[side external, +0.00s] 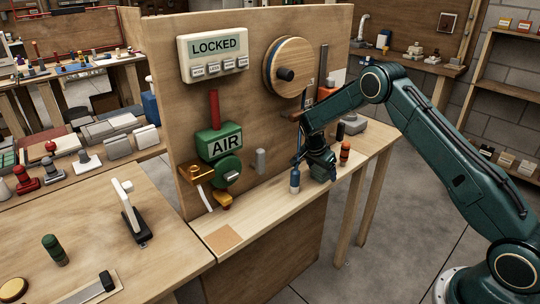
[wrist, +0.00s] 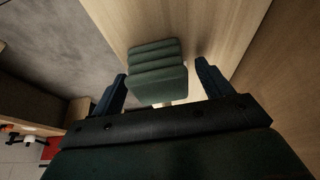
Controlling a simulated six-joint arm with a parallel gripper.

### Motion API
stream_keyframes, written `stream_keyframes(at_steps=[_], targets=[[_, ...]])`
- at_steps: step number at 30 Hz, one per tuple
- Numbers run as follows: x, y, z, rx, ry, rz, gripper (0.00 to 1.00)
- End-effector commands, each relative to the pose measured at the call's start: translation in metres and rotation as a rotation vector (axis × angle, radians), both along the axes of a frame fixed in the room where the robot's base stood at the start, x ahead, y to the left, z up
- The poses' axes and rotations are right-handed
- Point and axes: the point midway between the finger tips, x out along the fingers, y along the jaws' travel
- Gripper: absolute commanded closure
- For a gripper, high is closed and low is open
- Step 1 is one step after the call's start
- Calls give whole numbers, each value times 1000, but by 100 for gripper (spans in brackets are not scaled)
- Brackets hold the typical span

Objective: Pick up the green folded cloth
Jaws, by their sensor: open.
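The green folded cloth (wrist: 157,72) lies on the light wooden shelf in the wrist view, its layered folds stacked and facing the camera. My gripper (wrist: 160,70) is open, with one dark blue finger on each side of the cloth in that view. I see gaps between the cloth and both fingers; how far above or around it they are I cannot tell. In the side external view my gripper (side external: 318,168) points down low over the narrow shelf. There the cloth is hidden by or blends with the gripper.
A grey cylinder (side external: 260,161) is farther left, by the upright board (side external: 170,120). A brown square (side external: 222,239) lies at the shelf's near end; the shelf between is clear.

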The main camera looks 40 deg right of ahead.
Motion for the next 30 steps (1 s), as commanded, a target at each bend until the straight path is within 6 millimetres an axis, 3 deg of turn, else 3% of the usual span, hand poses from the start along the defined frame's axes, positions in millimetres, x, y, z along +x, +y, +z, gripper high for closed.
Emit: stream_keyframes(at_steps=[5, 12, 14, 30], targets=[[0, 0, 0, 0, 0, 0, 24], [0, 0, 0, 0, 0, 0, 71], [0, 0, 0, 0, 0, 0, 80], [-4, 0, 11, -1, -1, -1, 80]])
